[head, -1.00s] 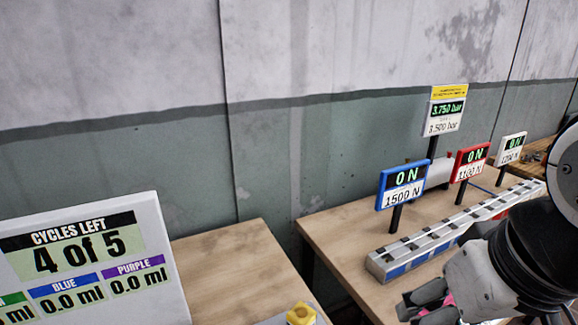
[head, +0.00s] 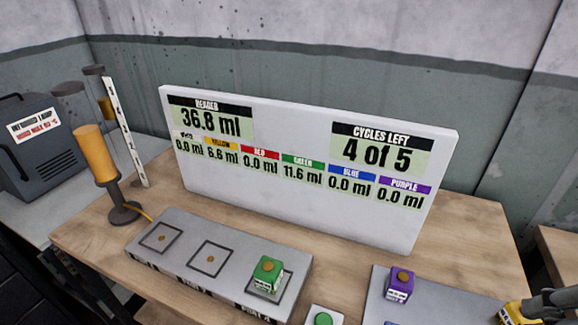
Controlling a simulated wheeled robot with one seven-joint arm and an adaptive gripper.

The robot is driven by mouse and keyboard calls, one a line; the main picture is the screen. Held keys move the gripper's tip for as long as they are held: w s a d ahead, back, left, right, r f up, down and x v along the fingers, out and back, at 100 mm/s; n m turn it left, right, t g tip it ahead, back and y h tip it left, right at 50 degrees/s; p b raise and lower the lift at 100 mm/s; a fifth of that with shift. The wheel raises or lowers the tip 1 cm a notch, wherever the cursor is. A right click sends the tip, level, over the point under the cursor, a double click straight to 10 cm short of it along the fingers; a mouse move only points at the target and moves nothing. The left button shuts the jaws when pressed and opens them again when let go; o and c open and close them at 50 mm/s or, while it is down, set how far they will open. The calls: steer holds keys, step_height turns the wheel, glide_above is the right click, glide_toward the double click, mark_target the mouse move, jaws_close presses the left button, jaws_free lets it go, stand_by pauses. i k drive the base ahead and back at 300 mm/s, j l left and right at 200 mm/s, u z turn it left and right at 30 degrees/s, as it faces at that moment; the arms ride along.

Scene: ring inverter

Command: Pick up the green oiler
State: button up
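The green oiler (head: 268,272) is a small green box with a brown round spot on top and a pale label on its front. In the head view it stands upright on the rightmost marked square of a long grey block (head: 185,262). My gripper (head: 552,303) is at the bottom right corner, partly cut off by the frame, well to the right of the green oiler and apart from it. Its fingers overlap the view close to a yellow oiler (head: 512,314). I cannot tell whether they touch it or how far they are open.
A purple oiler (head: 399,284) stands on a second grey plate (head: 377,292) to the right. A green button (head: 323,319) sits between. A white display board (head: 300,215) stands behind. An orange cylinder on a stand (head: 97,155) is at the left. The two left squares are empty.

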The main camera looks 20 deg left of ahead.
mark_target(269, 273)
steer(key=k+l+u, duration=0.1)
steer(key=u, duration=0.25)
steer(key=k+l+u, duration=0.1)
steer(key=u, duration=0.3)
steer(key=k+u, duration=0.2)
steer(key=u, duration=0.15)
steer(key=i, duration=0.45)
